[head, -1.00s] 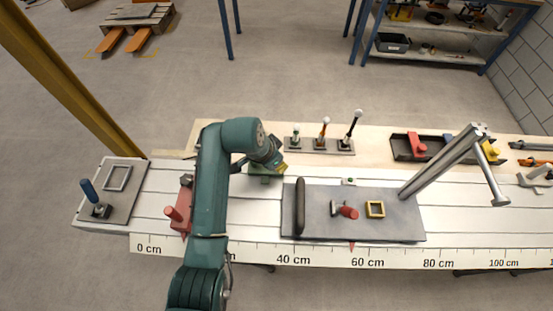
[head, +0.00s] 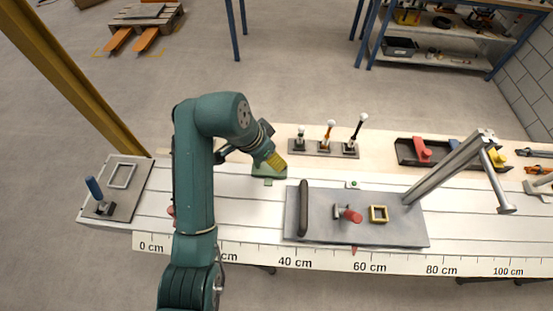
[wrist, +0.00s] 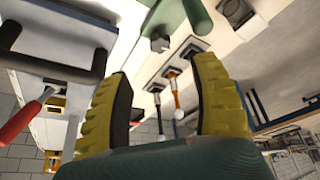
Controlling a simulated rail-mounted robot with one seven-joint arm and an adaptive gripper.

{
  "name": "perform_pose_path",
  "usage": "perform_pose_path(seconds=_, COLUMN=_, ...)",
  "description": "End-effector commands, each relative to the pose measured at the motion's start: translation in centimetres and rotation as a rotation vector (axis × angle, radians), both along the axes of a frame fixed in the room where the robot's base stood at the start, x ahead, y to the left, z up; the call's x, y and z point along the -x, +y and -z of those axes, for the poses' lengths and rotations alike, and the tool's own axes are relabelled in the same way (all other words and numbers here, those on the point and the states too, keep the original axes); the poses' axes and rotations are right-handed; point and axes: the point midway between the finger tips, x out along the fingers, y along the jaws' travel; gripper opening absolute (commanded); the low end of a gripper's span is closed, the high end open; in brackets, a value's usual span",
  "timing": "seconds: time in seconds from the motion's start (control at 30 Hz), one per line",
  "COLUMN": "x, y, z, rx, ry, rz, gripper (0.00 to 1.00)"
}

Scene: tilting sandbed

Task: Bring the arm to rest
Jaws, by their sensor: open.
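My gripper (head: 274,162) is in the head view at the end of my teal arm, above the white bench (head: 180,200) and close to a green block (head: 268,172). In the wrist view my gripper (wrist: 160,110) shows two yellow ribbed fingers spread wide with nothing between them. Whether it touches the green block cannot be told from the head view. My arm rises from the bottom of the head view and bends over at the top.
A rack (head: 322,149) with several upright ball-topped tools stands behind. A grey plate (head: 330,230) carries a dark bar, a red-handled clamp and a yellow square frame (head: 378,214). A slanted metal post (head: 450,168) rises at right. A blue-handled plate (head: 128,180) lies left.

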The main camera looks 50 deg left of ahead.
Motion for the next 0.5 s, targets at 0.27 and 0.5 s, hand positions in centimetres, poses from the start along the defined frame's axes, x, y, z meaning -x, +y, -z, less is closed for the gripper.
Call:
perform_pose_path(seconds=0.27, x=0.8, y=0.0, z=-1.9, rx=0.001, ry=0.001, rz=0.000, gripper=0.62)
perform_pose_path(seconds=0.5, x=0.8, y=0.0, z=-1.9, rx=0.001, ry=0.001, rz=0.000, gripper=0.62)
